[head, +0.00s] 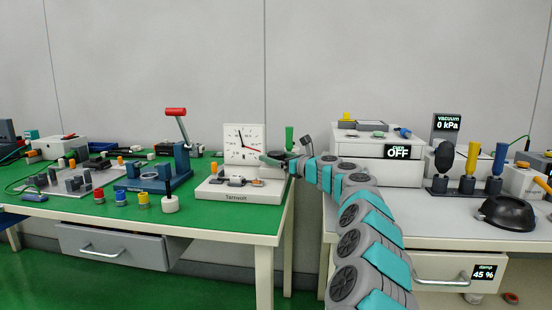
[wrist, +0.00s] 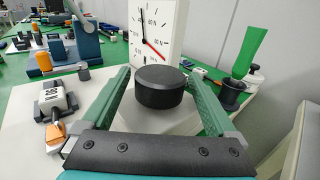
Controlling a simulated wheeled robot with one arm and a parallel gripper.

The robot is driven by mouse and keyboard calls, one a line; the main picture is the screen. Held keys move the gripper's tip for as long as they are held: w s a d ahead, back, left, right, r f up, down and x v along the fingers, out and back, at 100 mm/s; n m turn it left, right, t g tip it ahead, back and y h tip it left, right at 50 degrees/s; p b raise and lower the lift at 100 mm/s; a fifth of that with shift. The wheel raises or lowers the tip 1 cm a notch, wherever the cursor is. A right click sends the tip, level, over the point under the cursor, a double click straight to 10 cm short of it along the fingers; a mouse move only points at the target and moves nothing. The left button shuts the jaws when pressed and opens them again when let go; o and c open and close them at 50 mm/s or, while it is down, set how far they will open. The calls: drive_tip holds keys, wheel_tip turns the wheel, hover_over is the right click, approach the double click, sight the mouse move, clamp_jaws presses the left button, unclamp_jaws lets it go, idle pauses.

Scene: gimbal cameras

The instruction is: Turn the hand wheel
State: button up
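A black round hand wheel (wrist: 161,90) sits on a pale block of the white "Tarnvom" device (head: 240,191) on the green bench. My gripper (wrist: 156,76) is open, with one green finger on each side of the wheel. Narrow gaps show between fingers and wheel in the wrist view, so they look apart. In the head view, my gripper (head: 273,159) reaches in from the right and largely hides the wheel. A white dial (head: 243,143) stands behind it, with a black pointer and a red pointer; it also shows in the wrist view (wrist: 158,30).
A small clamp with an orange knob (wrist: 55,133) lies left of my gripper. A green-handled tool (wrist: 245,58) stands in a black holder to the right. A blue press with a red handle (head: 176,111) stands left of the device. A gap separates the two benches.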

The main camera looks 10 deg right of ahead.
sight(282, 159)
drive_tip(key=shift+s, duration=0.1)
drive_tip(key=shift+b+v, duration=0.3)
drive_tip(key=shift+v, duration=3.55)
